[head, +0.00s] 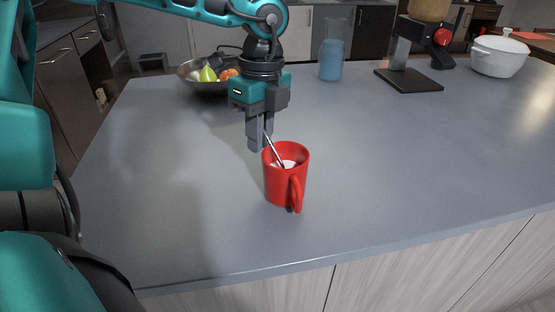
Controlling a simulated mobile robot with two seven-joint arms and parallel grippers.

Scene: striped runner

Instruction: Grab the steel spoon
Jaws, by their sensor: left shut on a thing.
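The steel spoon (273,150) stands tilted in a red mug (279,187). Its handle leans up to the left over the mug's rim, and its lower end is hidden inside the mug. The mug stands upright on the grey counter with its handle toward the front right. My left gripper (259,146) points down at the mug's far left side, shut on the upper end of the spoon's handle. My right gripper is not in view.
A dark bowl of fruit (190,75) stands behind my left gripper. A blue pitcher (331,60), a coffee machine (408,80) and a white pot (500,57) stand along the back. The counter (420,150) is clear to the right of the mug.

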